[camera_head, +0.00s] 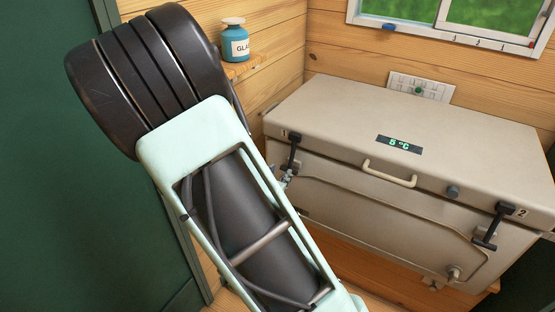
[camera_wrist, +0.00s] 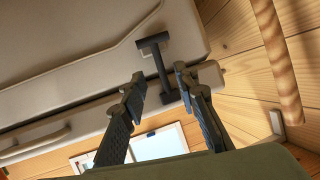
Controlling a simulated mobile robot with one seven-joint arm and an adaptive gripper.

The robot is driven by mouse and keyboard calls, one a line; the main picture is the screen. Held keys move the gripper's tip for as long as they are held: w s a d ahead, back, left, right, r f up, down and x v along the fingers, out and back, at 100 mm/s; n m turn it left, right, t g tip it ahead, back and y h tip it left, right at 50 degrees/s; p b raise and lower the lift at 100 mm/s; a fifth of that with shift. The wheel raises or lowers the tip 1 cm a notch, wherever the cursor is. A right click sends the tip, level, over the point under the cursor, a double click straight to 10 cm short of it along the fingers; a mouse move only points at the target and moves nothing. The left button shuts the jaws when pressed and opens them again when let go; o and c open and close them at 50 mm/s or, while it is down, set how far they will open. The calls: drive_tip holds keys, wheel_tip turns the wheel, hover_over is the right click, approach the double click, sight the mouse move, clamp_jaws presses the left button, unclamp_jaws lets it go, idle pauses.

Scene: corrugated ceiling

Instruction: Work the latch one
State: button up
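Latch one (camera_head: 292,150) is a black lever latch beside the label 1, at the left end of the beige chest's (camera_head: 330,120) front. In the wrist view latch one (camera_wrist: 158,60) shows as a dark stem with a T-shaped crossbar at its end. My gripper (camera_wrist: 160,78) is open, one finger on each side of the stem. Gaps show between the stem and both fingertips, so it does not look gripped. In the head view my arm hides most of my gripper. Latch two (camera_head: 493,226), also black, is at the chest's right end.
The chest has a 5 °C display (camera_head: 399,144), a pale handle (camera_head: 390,174) and a drain fitting (camera_head: 454,273). A blue bottle (camera_head: 235,42) stands on a small shelf behind my arm. A green wall (camera_head: 60,200) is close on the left. The chest lid is clear.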

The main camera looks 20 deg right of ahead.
sight(290, 164)
drive_tip(key=b+x, duration=0.1)
drive_tip(key=x, duration=0.4)
drive_tip(key=b+x, duration=0.1)
drive_tip(key=x, duration=0.5)
drive_tip(key=shift+s+d+f+b, duration=0.2)
drive_tip(key=shift+f+b, duration=0.05)
drive_tip(key=shift+b, duration=0.1)
clamp_jaws()
